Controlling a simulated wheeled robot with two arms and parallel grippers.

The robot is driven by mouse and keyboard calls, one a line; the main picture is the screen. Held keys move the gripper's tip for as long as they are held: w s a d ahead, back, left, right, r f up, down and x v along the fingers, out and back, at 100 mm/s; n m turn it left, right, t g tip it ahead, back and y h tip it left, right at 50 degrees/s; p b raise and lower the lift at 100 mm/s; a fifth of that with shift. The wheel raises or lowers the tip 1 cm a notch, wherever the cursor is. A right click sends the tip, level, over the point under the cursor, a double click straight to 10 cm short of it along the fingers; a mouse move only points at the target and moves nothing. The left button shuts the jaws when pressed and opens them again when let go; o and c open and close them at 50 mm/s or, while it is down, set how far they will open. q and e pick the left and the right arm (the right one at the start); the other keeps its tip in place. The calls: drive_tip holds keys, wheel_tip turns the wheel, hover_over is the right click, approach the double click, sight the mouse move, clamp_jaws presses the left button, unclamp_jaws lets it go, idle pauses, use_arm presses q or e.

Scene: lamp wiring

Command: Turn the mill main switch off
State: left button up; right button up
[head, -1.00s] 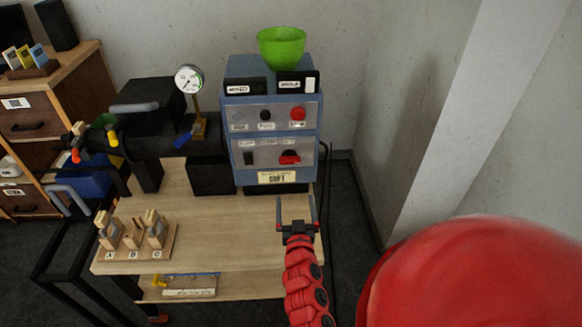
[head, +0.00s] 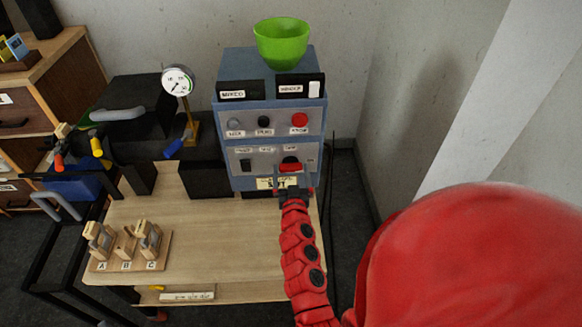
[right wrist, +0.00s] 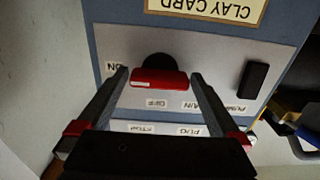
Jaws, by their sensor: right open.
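The mill main switch (head: 290,164) is a red bar handle on a black round base, low on the blue mill cabinet's (head: 262,61) grey front panel. In the right wrist view, which is upside down, the red handle (right wrist: 158,79) lies sideways, with an ON label to its left and an OFF label just below. My right gripper (head: 292,176) is open in front of the switch. Its fingertips (right wrist: 158,74) stand on either side of the handle in the picture; I cannot tell whether they touch it. My left gripper is out of view.
A black rocker (right wrist: 254,79) is beside the switch. Above are a red button (head: 299,120) and dark knobs. A green bowl (head: 282,42) tops the cabinet. A gauge (head: 178,80) and lettered wooden stand (head: 130,265) are left. The wooden tabletop (head: 215,235) is mostly clear.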

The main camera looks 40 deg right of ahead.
drive_tip(key=c, duration=1.1)
drive_tip(key=n+b, duration=0.3)
drive_tip(key=n, duration=0.1)
drive_tip(key=shift+a+f+n, duration=0.1)
drive_tip(key=shift+a+n, duration=0.05)
drive_tip(key=shift+n, duration=0.15)
drive_tip(key=n+b, duration=0.1)
drive_tip(key=n, duration=0.3)
drive_tip(key=shift+n+b, duration=0.3)
drive_tip(key=shift+b, duration=0.1)
drive_tip(key=n, duration=0.3)
drive_tip(key=shift+n+b, duration=0.3)
drive_tip(key=n, duration=0.5)
